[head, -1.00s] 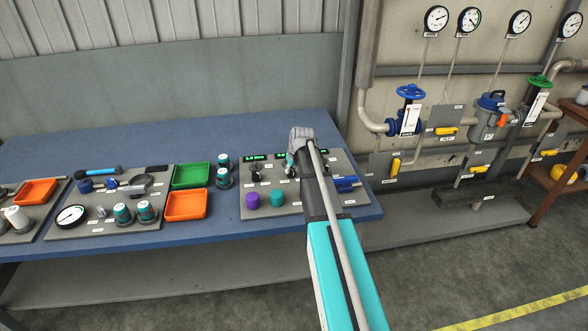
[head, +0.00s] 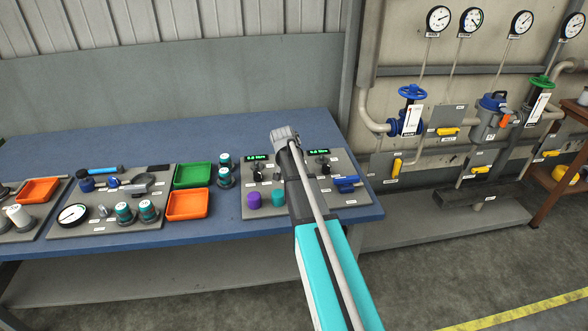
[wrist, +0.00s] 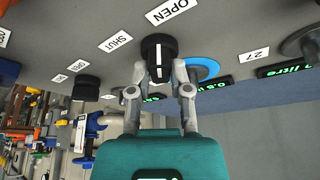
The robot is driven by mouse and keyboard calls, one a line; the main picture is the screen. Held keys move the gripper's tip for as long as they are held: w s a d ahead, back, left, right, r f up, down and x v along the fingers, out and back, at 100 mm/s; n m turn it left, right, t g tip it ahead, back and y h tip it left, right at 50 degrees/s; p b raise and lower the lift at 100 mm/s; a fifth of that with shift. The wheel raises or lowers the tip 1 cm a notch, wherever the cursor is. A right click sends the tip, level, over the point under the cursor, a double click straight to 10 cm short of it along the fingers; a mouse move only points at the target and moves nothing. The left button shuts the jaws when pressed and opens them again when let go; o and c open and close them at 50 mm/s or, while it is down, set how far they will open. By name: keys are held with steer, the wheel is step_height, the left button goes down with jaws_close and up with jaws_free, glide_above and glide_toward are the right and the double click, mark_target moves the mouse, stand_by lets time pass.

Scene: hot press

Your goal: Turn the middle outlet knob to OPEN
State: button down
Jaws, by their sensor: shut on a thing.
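A black knob (wrist: 158,47) with a white pointer line stands between my fingertips in the wrist view. My gripper (wrist: 158,70) is shut on it, one finger on each side. The OPEN label (wrist: 170,10) lies above the knob, slightly right; the SHUT label (wrist: 115,41) lies to its left. The pointer line runs roughly up and down in this view. In the head view my gripper (head: 285,146) is over the middle of the grey outlet panel (head: 350,199), and the arm hides the held knob.
Another black knob (wrist: 86,85) stands to the left in the wrist view, and a blue ring (wrist: 205,69) lies close to the right finger. In the head view, purple (head: 253,200) and teal (head: 279,199) cylinders stand at the panel's front, with a blue-handled item (head: 347,183) at right.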

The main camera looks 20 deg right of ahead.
steer(key=shift+d+m+g+h, duration=0.1)
steer(key=shift+m+g+h, duration=0.25)
steer(key=shift+m, duration=0.95)
steer(key=c, duration=0.6)
jaws_free()
steer(key=shift+o, duration=0.2)
